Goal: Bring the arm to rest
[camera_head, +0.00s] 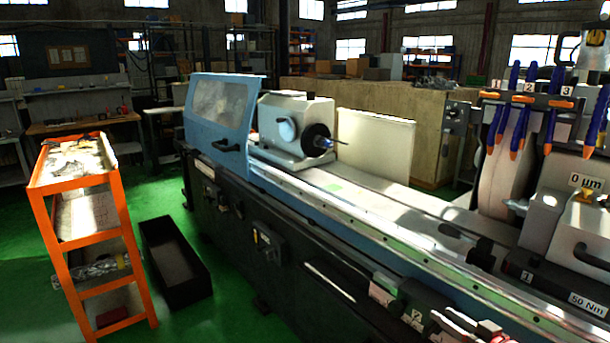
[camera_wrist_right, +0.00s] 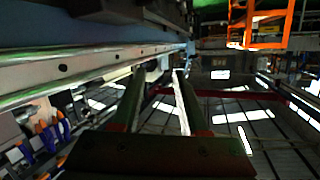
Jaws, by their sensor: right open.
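My right gripper (camera_wrist_right: 160,76) shows in the right wrist view. Its two long fingers stand apart with nothing between them, so it is open and empty. A long metal rail of the machine runs along the left of that view, beside the fingers. In the head view I cannot clearly make out either gripper. My left gripper is in neither view.
The cylindrical grinder (camera_head: 330,185) crosses the head view, with a blue guard (camera_head: 217,110) at its left end. Blue hoses with orange tips (camera_head: 515,105) hang at right. An orange cart (camera_head: 45,215) and a black open bin (camera_head: 172,258) stand on the green floor.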

